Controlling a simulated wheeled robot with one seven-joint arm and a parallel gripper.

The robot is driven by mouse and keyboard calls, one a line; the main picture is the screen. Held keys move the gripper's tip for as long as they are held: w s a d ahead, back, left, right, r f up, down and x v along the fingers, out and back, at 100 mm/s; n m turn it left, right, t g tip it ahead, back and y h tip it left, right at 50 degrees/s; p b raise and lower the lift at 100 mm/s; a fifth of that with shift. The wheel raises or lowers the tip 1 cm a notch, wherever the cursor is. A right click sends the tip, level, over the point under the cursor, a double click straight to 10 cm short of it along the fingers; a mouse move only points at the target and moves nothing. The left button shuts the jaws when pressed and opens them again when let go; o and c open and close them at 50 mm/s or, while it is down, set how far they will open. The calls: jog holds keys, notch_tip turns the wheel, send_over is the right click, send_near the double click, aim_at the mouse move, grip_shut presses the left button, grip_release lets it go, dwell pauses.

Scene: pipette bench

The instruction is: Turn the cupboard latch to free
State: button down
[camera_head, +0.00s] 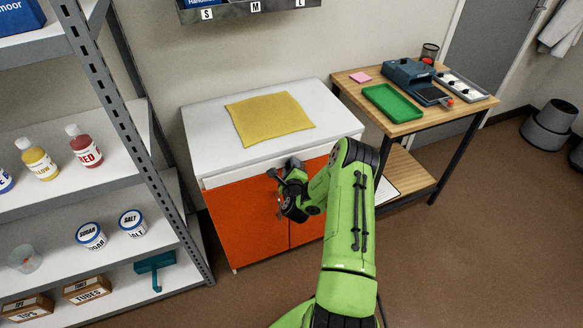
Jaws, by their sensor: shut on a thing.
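The cupboard (245,231) is white-topped with orange double doors, and both doors look closed. My gripper (284,171) is at the upper middle of the cupboard front, by the seam between the doors, just under the white drawer band. It is shut on the cupboard latch, which is mostly hidden behind the dark fingers and wrist. The angle of the latch cannot be told from here. My green arm covers much of the right door.
A yellow cloth (268,117) lies on the cupboard top. A shelf rack (147,172) with bottles, tubs and boxes stands close on the left. A wooden table (401,127) with a green tray (392,102) stands on the right. The floor (470,235) at right is clear.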

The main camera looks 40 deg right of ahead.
jog(key=shift+a+f+n+t+h+b, duration=0.2)
jog(key=shift+n+h+b, duration=0.25)
jog(key=shift+n+b, duration=0.5)
jog(key=shift+d+f+n+t+h+b, duration=0.1)
jog(key=shift+n+t+h+b, duration=0.25)
jog(key=shift+n+b, duration=0.55)
jog(key=shift+a+f+n+t+h+b, duration=0.15)
jog(key=shift+n+h+b, duration=0.4)
jog(key=shift+n, duration=0.7)
jog(key=shift+d, duration=0.1)
jog(key=c, duration=0.6)
grip_release()
jog(key=shift+r, duration=0.1)
jog(key=shift+c, duration=0.2)
